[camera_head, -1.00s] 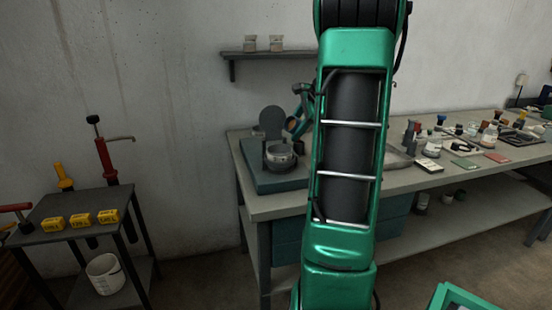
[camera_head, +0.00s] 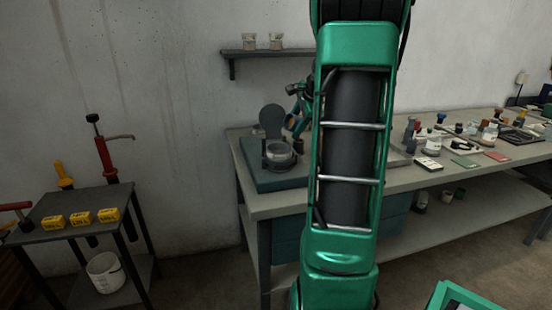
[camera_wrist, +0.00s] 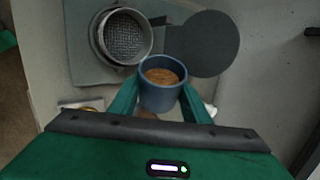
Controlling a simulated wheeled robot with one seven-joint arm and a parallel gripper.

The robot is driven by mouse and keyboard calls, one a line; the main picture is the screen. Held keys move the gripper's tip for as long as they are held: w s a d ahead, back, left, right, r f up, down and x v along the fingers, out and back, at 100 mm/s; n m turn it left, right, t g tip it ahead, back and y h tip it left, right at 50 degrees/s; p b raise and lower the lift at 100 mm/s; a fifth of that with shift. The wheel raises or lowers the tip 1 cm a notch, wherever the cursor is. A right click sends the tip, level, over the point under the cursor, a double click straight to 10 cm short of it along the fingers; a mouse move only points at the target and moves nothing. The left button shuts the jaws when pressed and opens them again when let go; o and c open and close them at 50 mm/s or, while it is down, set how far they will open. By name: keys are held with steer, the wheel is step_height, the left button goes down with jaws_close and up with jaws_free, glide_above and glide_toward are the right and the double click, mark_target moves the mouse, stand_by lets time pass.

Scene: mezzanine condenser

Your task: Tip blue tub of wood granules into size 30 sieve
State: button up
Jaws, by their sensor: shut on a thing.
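The blue tub (camera_wrist: 162,98) is held between the two fingers of my gripper (camera_wrist: 160,104) in the wrist view. Brown wood granules (camera_wrist: 163,75) show inside it, below the rim. The round metal sieve (camera_wrist: 122,38) is up and left of the tub in that view, close to it; its mesh looks bare. In the head view the sieve (camera_head: 280,154) sits on a teal base on the bench, and my gripper (camera_head: 296,118) is above and to its right, partly hidden by my arm. Any size mark on the sieve is unreadable.
A dark round disc (camera_wrist: 203,43) is beside the sieve; it stands upright behind it in the head view (camera_head: 272,121). The bench right of my arm holds several bottles and cards (camera_head: 465,145). A wall shelf (camera_head: 270,53) with two jars is above. A small table (camera_head: 70,215) stands left.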

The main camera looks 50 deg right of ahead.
mark_target(288, 127)
steer(key=shift+a+f+h+p, duration=0.1)
steer(key=shift+f+h+p, duration=0.3)
steer(key=shift+h, duration=0.2)
stand_by(0.6)
steer(key=shift+w+a+r+n+g+h+p, duration=0.15)
steer(key=shift+a+n+h+p, duration=0.1)
steer(key=shift+a+h, duration=0.1)
steer(key=shift+w+a+r+n+g+h+p, duration=0.1)
steer(key=shift+a+r+n+g+h+p, duration=0.05)
steer(key=shift+a+n+h+p, duration=0.15)
stand_by(0.7)
steer(key=shift+a+r+n+h+p, duration=0.25)
steer(key=shift+h+p, duration=0.2)
steer(key=shift+h, duration=0.4)
stand_by(0.6)
steer(key=shift+w+a+f+g+h+p, duration=0.1)
steer(key=shift+a+f+g+h+p, duration=0.1)
steer(key=shift+f+g+h+p, duration=0.3)
stand_by(0.8)
steer(key=shift+w+a+r+n+h, duration=0.15)
steer(key=shift+n+h, duration=0.1)
steer(key=shift+h, duration=0.25)
steer(key=shift+s+a+r+n+h, duration=0.15)
steer(key=shift+n+h, duration=0.1)
steer(key=shift+h, duration=0.25)
stand_by(0.4)
steer(key=shift+w+a+f+n+h, duration=0.15)
steer(key=shift+a+f+n+h, duration=0.15)
steer(key=shift+f+h, duration=0.35)
stand_by(0.6)
